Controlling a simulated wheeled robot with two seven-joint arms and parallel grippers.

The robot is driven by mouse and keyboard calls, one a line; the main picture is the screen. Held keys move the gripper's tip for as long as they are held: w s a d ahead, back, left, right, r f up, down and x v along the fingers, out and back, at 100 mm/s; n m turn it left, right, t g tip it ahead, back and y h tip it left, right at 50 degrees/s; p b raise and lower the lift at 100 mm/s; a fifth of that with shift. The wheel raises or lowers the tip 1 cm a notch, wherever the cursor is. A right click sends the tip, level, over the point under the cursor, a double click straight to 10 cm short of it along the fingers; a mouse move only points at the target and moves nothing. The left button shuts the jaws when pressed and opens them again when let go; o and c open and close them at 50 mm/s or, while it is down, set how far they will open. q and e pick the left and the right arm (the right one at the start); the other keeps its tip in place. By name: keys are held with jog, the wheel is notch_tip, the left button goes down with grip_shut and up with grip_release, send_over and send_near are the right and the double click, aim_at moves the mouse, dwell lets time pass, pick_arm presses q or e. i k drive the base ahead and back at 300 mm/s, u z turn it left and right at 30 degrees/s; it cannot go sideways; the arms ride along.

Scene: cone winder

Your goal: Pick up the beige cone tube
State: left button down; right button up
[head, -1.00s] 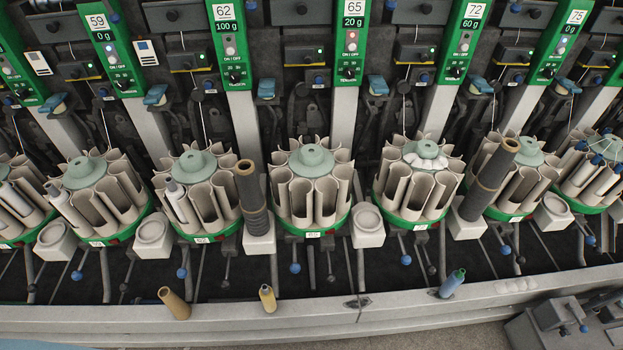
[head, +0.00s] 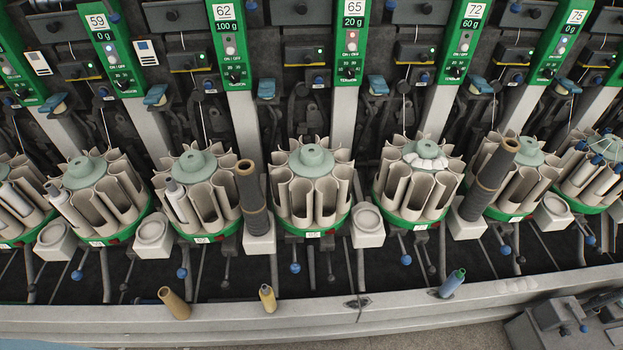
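A tan-beige cone tube (head: 174,303) stands tilted on the pale front ledge at the lower left in the head view. A yellower, smaller tube (head: 268,298) stands to its right on the same ledge. A blue tube (head: 452,284) leans on the ledge further right. Neither of my grippers shows in the head view, so I cannot see whether they are open or shut.
Round green-based magazines with beige pockets (head: 312,190) line the machine behind the ledge (head: 350,312). Dark tall cones (head: 252,200) stand on pale blocks between some of them. Thin rods with blue knobs (head: 295,268) stick up behind the ledge. A grey unit (head: 540,325) sits at the lower right.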

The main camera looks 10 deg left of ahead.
aim_at(178, 308)
jog(key=u, duration=3.65)
jog(key=i, duration=0.9)
jog(key=z, duration=1.4)
